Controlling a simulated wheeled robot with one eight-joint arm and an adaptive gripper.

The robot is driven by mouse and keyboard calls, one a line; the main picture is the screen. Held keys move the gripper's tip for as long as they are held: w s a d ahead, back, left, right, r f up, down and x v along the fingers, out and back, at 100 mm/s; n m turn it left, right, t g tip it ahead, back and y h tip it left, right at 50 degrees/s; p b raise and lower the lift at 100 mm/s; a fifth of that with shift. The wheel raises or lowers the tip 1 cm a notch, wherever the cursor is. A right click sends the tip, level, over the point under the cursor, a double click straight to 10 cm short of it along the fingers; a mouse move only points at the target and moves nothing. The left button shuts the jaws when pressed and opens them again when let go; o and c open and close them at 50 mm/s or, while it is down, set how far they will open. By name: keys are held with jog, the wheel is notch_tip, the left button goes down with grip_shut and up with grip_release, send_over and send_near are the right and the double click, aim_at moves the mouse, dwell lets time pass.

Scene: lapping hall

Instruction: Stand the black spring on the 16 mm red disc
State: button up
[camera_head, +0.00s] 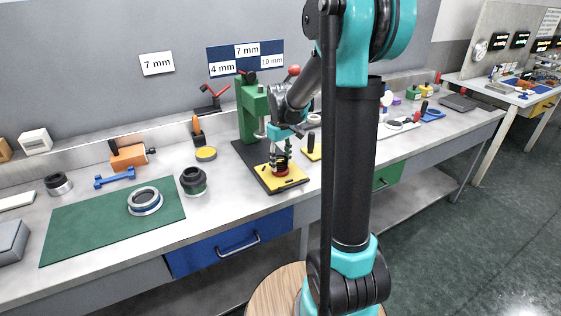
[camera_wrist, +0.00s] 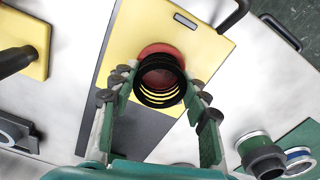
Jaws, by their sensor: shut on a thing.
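The black spring (camera_wrist: 146,98) is between the two fingers of my gripper (camera_wrist: 157,98) in the wrist view, and the gripper is shut on it. The spring's coils are seen nearly end-on. The red disc (camera_wrist: 160,49) lies on a yellow plate (camera_wrist: 210,42) beyond the spring; red shows through the coils and past their upper edge. In the head view my gripper (camera_head: 281,162) is low over the red disc (camera_head: 291,172) on the yellow plate (camera_head: 290,184). I cannot tell whether the spring touches the disc.
A green press (camera_head: 250,112) stands behind the yellow plate. Another yellow block (camera_wrist: 22,30) with a black handle lies at upper left in the wrist view.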

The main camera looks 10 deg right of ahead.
jog(key=shift+f, duration=0.1)
jog(key=o, duration=1)
notch_tip(320, 180, up, 12)
jog(key=s+d+f+m+t, duration=0.1)
jog(key=s+f+m, duration=0.1)
jog(key=s+f, duration=0.3)
jog(key=s+d+f+m+t, duration=0.1)
jog(key=s+f+m, duration=0.1)
jog(key=s+f, duration=0.4)
jog(key=s+d+f+m+t, duration=0.2)
jog(key=s+f, duration=0.3)
jog(key=s, duration=0.6)
jog(key=shift+f+m, duration=0.25)
jog(key=shift+m, duration=0.05)
